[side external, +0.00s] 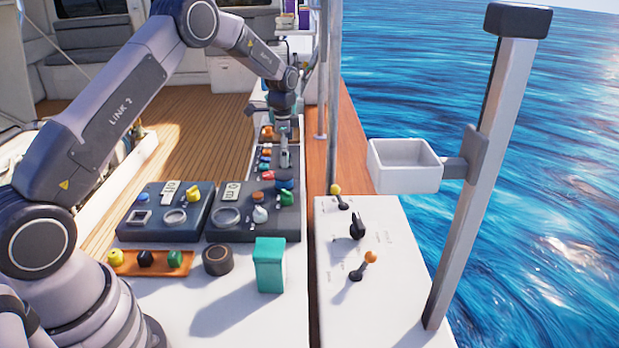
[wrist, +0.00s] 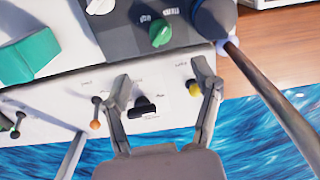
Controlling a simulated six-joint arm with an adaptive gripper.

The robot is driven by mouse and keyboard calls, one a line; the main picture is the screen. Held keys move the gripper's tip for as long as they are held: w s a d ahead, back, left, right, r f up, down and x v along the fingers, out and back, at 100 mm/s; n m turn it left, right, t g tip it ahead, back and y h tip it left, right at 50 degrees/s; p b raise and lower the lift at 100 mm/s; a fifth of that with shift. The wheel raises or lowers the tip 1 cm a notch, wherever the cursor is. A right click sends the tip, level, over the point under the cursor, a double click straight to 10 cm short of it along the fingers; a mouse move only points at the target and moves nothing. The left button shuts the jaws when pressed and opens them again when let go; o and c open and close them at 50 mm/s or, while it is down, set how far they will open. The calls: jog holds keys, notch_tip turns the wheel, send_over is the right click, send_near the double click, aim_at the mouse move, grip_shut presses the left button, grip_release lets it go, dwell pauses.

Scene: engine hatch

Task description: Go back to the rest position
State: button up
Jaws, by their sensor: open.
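My gripper (side external: 285,158) hangs above the far end of the dark control panels in the side view, pointing down. In the wrist view its two fingers (wrist: 161,72) are spread apart with nothing held between them. Below them in the wrist view is the white lever console, with a black lever (wrist: 145,107), an orange-tipped lever (wrist: 95,124) and a yellow-tipped lever (wrist: 194,90). In the side view the same console (side external: 345,305) stands right of the gripper. Whether the fingers touch any control is hard to tell from the side view.
Two dark panels (side external: 222,235) with knobs and switches lie on the white worktop. A teal box (side external: 269,266), a dark round piece (side external: 217,260) and an orange tray (side external: 193,268) sit in front. A white bin (side external: 406,182) hangs from a post (side external: 480,180). A metal pole (side external: 333,90) stands near my gripper.

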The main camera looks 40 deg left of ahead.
jog(key=s+d+r+n+t, duration=0.2)
jog(key=s+d+r, duration=0.2)
jog(key=s+r, duration=0.6)
jog(key=s+d+r+n+t, duration=0.15)
jog(key=s+d+r, duration=0.35)
jog(key=r, duration=0.8)
jog(key=s+d+r+n+t, duration=0.1)
jog(key=s+n, duration=0.4)
jog(key=s, duration=1.7)
jog(key=shift+s+d+t, duration=0.4)
jog(key=shift+d+t, duration=0.15)
jog(key=shift+d, duration=0.1)
